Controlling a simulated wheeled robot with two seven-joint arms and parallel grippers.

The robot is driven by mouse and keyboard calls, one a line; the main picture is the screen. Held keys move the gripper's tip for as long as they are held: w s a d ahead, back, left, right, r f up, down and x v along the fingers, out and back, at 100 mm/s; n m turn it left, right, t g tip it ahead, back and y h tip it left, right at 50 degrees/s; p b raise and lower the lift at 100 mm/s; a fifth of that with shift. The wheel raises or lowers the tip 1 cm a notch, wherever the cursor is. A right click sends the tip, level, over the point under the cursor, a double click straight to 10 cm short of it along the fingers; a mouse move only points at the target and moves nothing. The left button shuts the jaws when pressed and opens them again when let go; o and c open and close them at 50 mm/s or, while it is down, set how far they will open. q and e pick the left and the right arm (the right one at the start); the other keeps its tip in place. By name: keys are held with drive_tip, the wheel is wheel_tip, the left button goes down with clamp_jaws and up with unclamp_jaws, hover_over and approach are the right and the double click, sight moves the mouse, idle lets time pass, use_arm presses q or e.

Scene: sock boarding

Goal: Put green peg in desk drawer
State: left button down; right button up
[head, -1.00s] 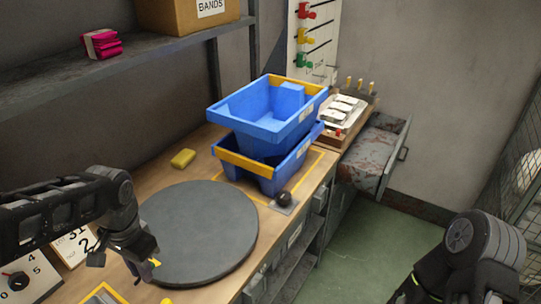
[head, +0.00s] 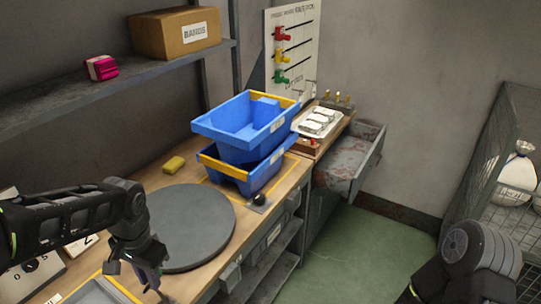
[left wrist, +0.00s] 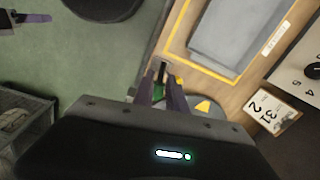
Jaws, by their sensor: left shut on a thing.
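A green peg (head: 280,77) sits on the white wall board, below a yellow and a red one. An open drawer (head: 374,153) with a mottled inside juts out at the bench's far right end. My left gripper (head: 155,284) hangs at the bench's front edge, far from that board. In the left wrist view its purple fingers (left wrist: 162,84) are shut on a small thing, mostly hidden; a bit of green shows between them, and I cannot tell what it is. My right gripper shows in part at the left wrist view's top left (left wrist: 36,18); its jaw state is unclear.
Stacked blue bins (head: 247,128), a yellow block (head: 174,164), a grey turntable (head: 190,228) and a dark knob (head: 258,199) occupy the bench. A tray of white items (head: 318,122) stands beside the open drawer. A wire cage (head: 490,165) is at right. The green floor between is clear.

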use_arm(q)
drive_tip(key=w+d+f+n+b, duration=0.1)
drive_tip(key=w+d+f+b, duration=0.2)
drive_tip(key=f, duration=0.6)
drive_tip(key=w+d+f+n+b, duration=0.1)
drive_tip(key=w+d+f+b, duration=0.2)
drive_tip(key=f, duration=0.6)
drive_tip(key=w+d+f+n+b, duration=0.1)
drive_tip(key=w+d+f+b, duration=0.2)
drive_tip(key=f, duration=0.6)
drive_tip(key=shift+d+f+b, duration=0.25)
drive_tip(key=shift+d+b, duration=0.3)
drive_tip(key=shift+d, duration=0.25)
drive_tip(key=shift+s+r, duration=0.1)
